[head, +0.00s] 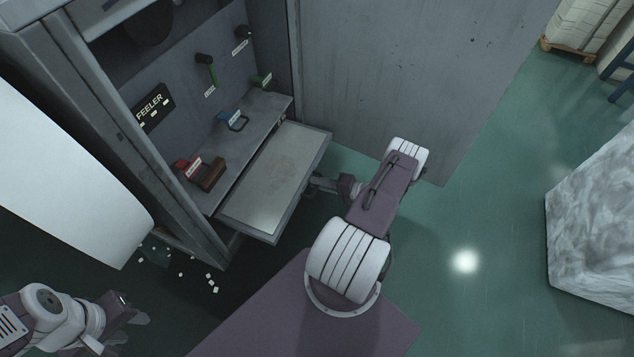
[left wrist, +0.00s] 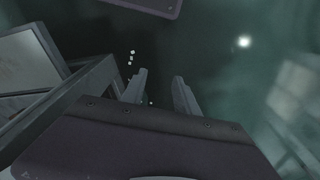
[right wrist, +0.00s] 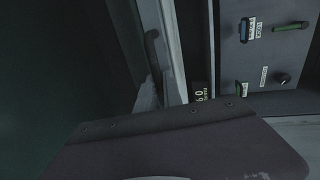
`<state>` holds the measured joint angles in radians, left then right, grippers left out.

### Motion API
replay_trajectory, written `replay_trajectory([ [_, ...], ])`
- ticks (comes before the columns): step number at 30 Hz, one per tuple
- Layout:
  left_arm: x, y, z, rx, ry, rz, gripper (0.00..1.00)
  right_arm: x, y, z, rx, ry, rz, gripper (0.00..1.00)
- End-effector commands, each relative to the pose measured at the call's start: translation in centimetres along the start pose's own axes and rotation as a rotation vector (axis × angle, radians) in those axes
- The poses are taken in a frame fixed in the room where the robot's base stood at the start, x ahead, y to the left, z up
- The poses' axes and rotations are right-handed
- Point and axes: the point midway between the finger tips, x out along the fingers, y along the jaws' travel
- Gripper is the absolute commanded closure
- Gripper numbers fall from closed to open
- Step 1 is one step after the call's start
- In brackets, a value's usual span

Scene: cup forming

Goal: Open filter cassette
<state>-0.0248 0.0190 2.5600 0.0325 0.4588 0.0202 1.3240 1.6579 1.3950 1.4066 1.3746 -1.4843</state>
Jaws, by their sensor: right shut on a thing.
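The filter cassette looks to be the flat grey drawer (head: 277,178) that sticks out of the machine cabinet below its control shelf. In the right wrist view its pale edge (right wrist: 171,45) runs close beside my right gripper. My right gripper (head: 318,184) is at the drawer's outer long side and is shut on a part there, seemingly its handle, which is mostly hidden. My left gripper (head: 137,311) is at the lower left, away from the drawer. In the left wrist view its two fingers (left wrist: 160,90) are apart with nothing between them.
The shelf above the drawer carries a red-and-brown handle (head: 208,174), a blue handle (head: 229,117) and a green one (head: 263,80). Small white bits (head: 211,281) lie on the floor. A wrapped block (head: 595,225) stands at the right. Green floor is open between.

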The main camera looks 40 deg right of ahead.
Motion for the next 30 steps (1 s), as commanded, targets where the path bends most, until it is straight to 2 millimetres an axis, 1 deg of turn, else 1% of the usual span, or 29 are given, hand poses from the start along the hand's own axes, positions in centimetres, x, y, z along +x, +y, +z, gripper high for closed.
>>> replay_trajectory([
  [1,0.0,0.0,0.0,0.0,0.0,0.0,0.64,0.0,0.1,0.1,0.001,-0.002,0.001,0.84],
  [3,0.0,0.0,0.0,0.0,0.0,0.0,0.64,0.0,0.0,0.1,0.001,-0.001,0.001,0.68],
  [11,0.0,0.0,0.0,0.0,0.0,0.0,0.64,0.0,0.0,0.0,0.0,0.0,0.0,0.68],
  [13,-0.2,0.0,0.0,0.0,0.0,0.0,0.64,-0.3,-0.1,-0.1,0.0,0.002,0.0,0.68],
  [14,-0.5,0.0,-0.1,0.0,0.0,0.0,0.64,-0.7,-0.2,-0.1,0.0,0.003,0.0,0.68],
  [16,-1.2,0.0,-0.1,0.0,0.0,0.0,0.64,-1.9,-0.4,-0.1,0.002,0.005,0.0,0.68],
  [19,-2.1,0.0,-0.2,0.0,0.0,0.0,0.64,-4.3,-0.5,-0.1,0.0,0.006,0.0,0.68],
  [21,-2.6,0.1,-0.3,0.0,0.0,0.0,0.64,-5.9,-0.3,-0.1,0.0,0.005,0.001,0.68],
  [24,-3.0,0.1,-0.3,0.0,0.0,0.0,0.64,-7.6,-0.2,0.0,0.001,0.003,0.0,0.68],
  [27,-3.1,0.1,-0.3,0.0,0.0,0.0,0.64,-8.7,-0.1,0.0,0.001,0.001,0.001,0.68],
  [30,-3.1,0.1,-0.3,0.0,0.0,0.0,0.64,-9.1,0.0,0.0,0.002,0.0,0.001,0.68],
])
